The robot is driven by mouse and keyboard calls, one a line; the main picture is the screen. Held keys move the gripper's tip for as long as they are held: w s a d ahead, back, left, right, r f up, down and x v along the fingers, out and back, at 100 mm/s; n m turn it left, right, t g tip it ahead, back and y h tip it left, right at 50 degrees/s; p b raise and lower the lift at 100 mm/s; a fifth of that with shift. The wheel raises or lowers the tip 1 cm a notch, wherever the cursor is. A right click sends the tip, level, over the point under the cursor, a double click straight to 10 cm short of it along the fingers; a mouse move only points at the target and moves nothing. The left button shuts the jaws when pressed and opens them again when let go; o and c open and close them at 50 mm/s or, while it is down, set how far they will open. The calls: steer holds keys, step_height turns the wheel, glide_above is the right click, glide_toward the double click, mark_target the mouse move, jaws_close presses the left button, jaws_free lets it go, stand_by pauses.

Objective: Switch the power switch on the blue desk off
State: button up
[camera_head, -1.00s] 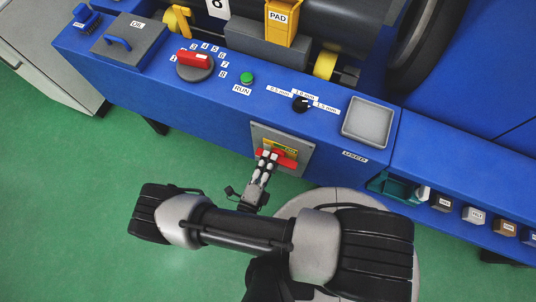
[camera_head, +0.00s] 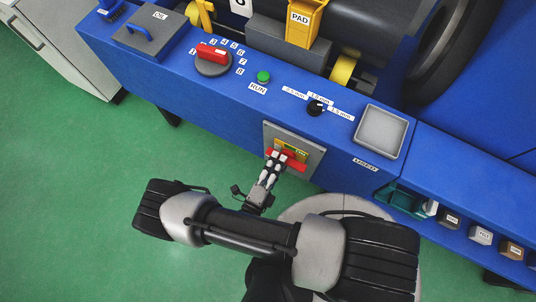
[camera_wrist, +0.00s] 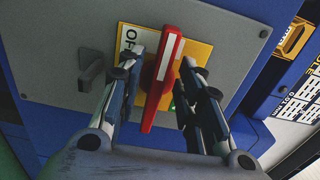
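The power switch is a red bar handle (camera_wrist: 163,75) on a yellow plate (camera_wrist: 196,52), set in a grey panel (camera_wrist: 66,60) on the blue desk's front. In the wrist view the handle stands nearly upright, leaning a little right at the top. In the head view the red handle (camera_head: 295,163) lies crosswise, partly hidden by my gripper (camera_head: 277,160). In the wrist view my gripper (camera_wrist: 162,72) is open, one finger either side of the handle, with visible gaps.
The blue desk (camera_head: 230,105) carries a red rotary knob (camera_head: 212,54), a green RUN button (camera_head: 264,77), a black dial (camera_head: 316,107) and a grey square tray (camera_head: 381,130). Labelled blocks sit at the right. Green floor (camera_head: 80,170) is clear at left.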

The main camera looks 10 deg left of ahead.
steer(key=v, duration=1.1)
steer(key=shift+s, duration=0.2)
